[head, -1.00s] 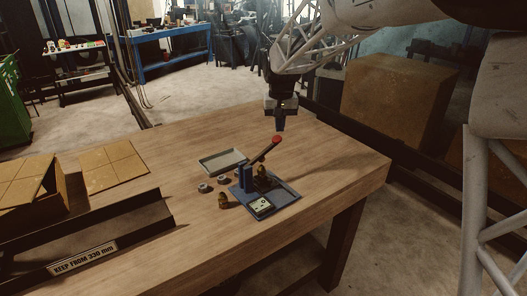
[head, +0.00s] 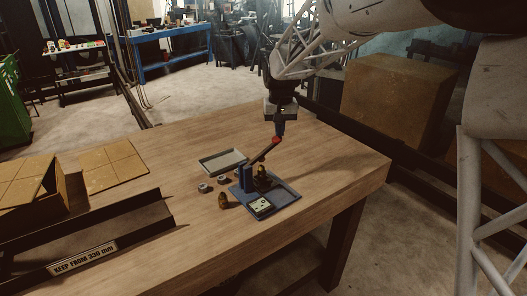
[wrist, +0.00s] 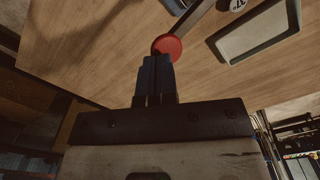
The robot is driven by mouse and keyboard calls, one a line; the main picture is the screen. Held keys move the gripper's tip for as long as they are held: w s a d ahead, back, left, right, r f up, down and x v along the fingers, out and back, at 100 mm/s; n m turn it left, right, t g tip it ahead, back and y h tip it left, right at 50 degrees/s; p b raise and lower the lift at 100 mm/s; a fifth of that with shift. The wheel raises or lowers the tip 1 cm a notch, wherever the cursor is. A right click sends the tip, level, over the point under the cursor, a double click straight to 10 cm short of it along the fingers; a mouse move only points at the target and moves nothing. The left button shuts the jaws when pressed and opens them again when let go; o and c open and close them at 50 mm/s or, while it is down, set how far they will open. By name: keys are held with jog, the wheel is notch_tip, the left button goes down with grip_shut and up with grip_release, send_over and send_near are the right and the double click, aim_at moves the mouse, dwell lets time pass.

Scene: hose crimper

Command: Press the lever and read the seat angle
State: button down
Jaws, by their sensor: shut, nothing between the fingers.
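The crimper (head: 248,180) stands on a blue base plate (head: 285,197) on the wooden table. Its dark lever (head: 262,153) slants up to the right and ends in a red knob (head: 276,141). A small pale gauge panel (head: 261,206) sits at the front of the base; its reading is too small to make out. My gripper (head: 279,134) is shut and empty, pointing down at the red knob. In the wrist view the closed fingers (wrist: 155,62) meet the edge of the red knob (wrist: 168,45); I cannot tell whether they touch it.
A shallow grey tray (head: 222,161) lies behind the crimper, with small grey rings (head: 204,187) and a brass fitting (head: 224,201) to its left. A dark channel (head: 90,240) with a label and cardboard pieces (head: 112,172) occupy the left. The table's right side is clear.

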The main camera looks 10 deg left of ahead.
aim_at(279, 142)
jog(key=shift+f, duration=2.55)
jog(key=shift+r, duration=0.15)
notch_tip(279, 142, up, 13)
dwell(1.8)
jog(key=s+d+r+m+t, duration=0.1)
jog(key=s+d+r+m, duration=0.1)
jog(key=s+d, duration=1.6)
jog(key=s+d+f, duration=0.3)
jog(key=s, duration=0.5)
jog(key=s+d+f+t, duration=0.1)
jog(key=s+d+f, duration=0.2)
jog(key=s, duration=0.4)
jog(key=s+d+f+m, duration=0.1)
jog(key=s+d+f, duration=0.2)
jog(key=s+d, duration=0.2)
jog(key=s, duration=0.3)
jog(key=shift+s+f+t, duration=0.15)
jog(key=shift+s+t, duration=0.15)
jog(key=shift+s, duration=0.05)
